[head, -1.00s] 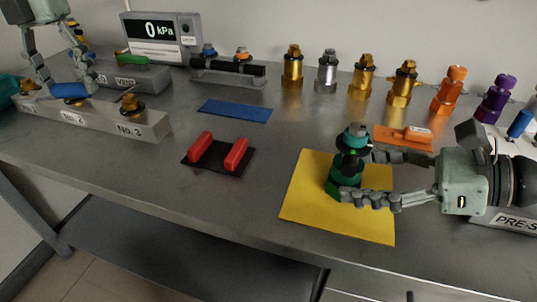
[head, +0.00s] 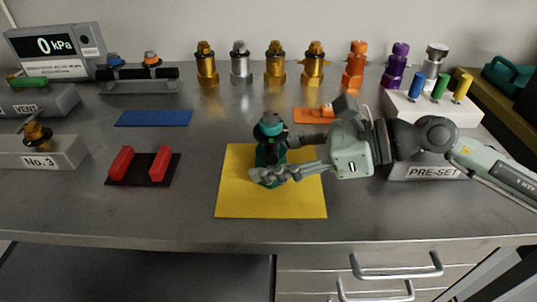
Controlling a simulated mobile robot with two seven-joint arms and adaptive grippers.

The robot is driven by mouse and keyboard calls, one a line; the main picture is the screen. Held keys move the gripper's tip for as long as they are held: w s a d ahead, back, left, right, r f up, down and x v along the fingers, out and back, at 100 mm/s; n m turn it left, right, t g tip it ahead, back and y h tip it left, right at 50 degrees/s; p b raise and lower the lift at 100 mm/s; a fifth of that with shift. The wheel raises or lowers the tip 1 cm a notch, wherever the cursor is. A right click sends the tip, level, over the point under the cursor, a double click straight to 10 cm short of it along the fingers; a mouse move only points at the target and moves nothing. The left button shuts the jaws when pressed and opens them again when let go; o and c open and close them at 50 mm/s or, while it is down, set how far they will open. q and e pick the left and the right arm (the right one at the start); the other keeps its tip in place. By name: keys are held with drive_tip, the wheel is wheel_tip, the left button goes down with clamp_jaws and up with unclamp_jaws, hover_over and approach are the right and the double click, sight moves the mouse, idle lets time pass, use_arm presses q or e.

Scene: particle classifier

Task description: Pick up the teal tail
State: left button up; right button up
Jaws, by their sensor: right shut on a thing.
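The teal tail shows as a teal-green upright piece (head: 266,153) over the yellow mat (head: 240,202), with a darker middle and a teal capped top. My right gripper (head: 283,158) comes in from the right and is shut on its body, one finger in front and one behind. The fingers hide part of its body and its base, so I cannot tell whether it touches the mat. My left gripper is out of view.
A black plate with two red bars (head: 143,166) lies left of the mat, and a blue mat (head: 154,118) behind it. An orange mat (head: 309,115) lies behind the right gripper. Several brass, silver, orange and purple fittings line the back. The PRE-SET block (head: 432,172) stands at right.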

sight(282, 136)
clamp_jaws()
drive_tip(key=shift+w+r, duration=0.1)
drive_tip(key=shift+r, duration=0.4)
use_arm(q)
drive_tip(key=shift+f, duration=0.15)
use_arm(e)
drive_tip(key=r, duration=0.3)
drive_tip(key=shift+s+a+r, duration=0.3)
drive_tip(key=shift+a, duration=0.05)
use_arm(q)
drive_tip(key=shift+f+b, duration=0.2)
drive_tip(key=shift+b, duration=0.2)
use_arm(e)
drive_tip(key=s+a+r, duration=0.5)
drive_tip(key=a+r, duration=0.1)
drive_tip(key=a, duration=0.3)
drive_tip(key=shift+s+a+r, duration=0.2)
drive_tip(key=shift+s+r, duration=0.05)
